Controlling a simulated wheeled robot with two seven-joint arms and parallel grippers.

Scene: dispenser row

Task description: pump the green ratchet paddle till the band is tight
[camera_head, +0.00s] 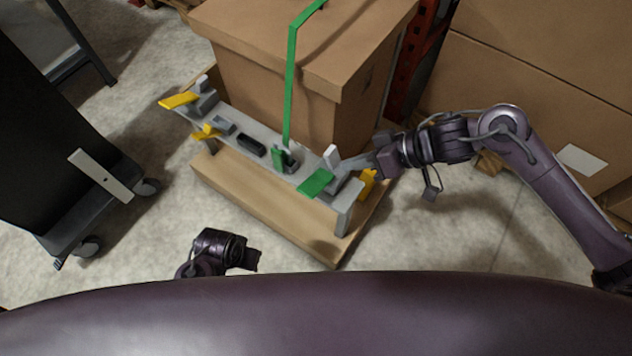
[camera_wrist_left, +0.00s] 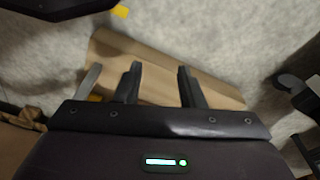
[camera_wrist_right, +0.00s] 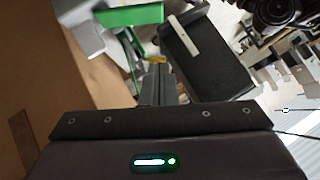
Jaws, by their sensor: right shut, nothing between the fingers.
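The green ratchet paddle (camera_head: 316,182) sits tilted at the right end of a grey rail (camera_head: 262,158) in the head view. A green block, which looks like the paddle, shows at the top of the right wrist view (camera_wrist_right: 133,16). The green band (camera_head: 290,85) runs over the brown box (camera_head: 270,75) down to the rail; it looks straight, but its tightness cannot be told. My right gripper (camera_head: 352,164) is shut and empty, close to the paddle's right side; contact cannot be told. My left gripper (camera_head: 252,260) is low in front of the pallet, its fingers apart in the left wrist view (camera_wrist_left: 158,82).
Yellow paddles (camera_head: 179,100) stand at the rail's left end, and another yellow part (camera_head: 367,184) is near my right gripper. A black wheeled cart (camera_head: 60,160) stands left. Large cartons (camera_head: 540,80) fill the right back.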

